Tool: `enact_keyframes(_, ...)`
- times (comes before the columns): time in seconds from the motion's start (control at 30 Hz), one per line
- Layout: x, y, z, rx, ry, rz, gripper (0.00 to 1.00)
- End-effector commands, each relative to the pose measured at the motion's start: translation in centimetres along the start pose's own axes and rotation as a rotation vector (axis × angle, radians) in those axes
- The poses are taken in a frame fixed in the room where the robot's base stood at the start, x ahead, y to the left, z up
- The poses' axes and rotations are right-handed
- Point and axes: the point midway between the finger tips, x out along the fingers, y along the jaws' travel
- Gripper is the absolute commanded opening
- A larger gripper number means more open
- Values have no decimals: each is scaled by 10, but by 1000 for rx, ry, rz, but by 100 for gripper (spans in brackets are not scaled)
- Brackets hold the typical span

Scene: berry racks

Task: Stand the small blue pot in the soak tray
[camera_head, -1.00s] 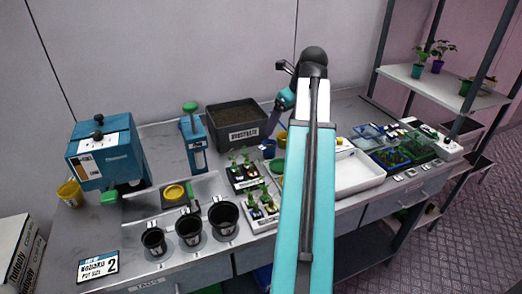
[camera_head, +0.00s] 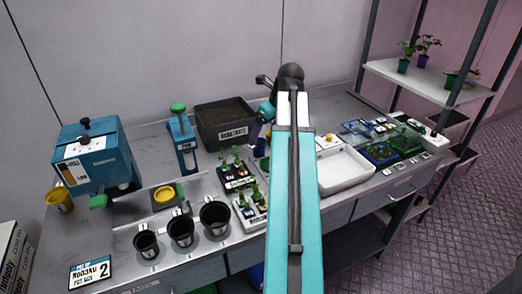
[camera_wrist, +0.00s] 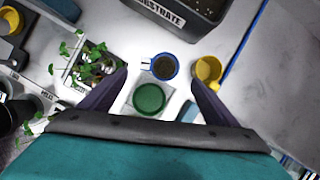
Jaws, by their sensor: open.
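The small blue pot (camera_wrist: 164,67), filled with dark soil, stands upright on the bench in the wrist view, just beyond and between my fingertips. In the head view only part of the blue pot (camera_head: 260,148) shows beside my arm. My gripper (camera_wrist: 160,76) is open and empty, its two dark fingers spread above the bench. I cannot tell its exact height over the pot. The soak tray is probably the shallow white tray (camera_head: 345,184) right of my arm in the head view; its visible inside looks empty.
A yellow pot (camera_wrist: 207,70) stands close right of the blue pot. A green disc (camera_wrist: 149,98) lies on a pale square nearer me. Seedling trays (camera_wrist: 92,66) are on the left, the substrate bin (camera_head: 226,124) behind. Blue and green trays (camera_head: 380,153) lie beyond the white tray.

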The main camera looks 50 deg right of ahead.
Motion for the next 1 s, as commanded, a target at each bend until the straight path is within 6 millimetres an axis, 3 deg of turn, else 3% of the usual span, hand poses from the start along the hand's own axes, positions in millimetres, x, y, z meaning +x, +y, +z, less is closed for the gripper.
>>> enact_keyframes(0.23, 22, 0, 1, -1, 0, 0, 82)
enact_keyframes(0.77, 28, 1, 1, -2, 0, 0, 82)
enact_keyframes(1.0, 44, 2, 4, -2, 1, 1, 82)
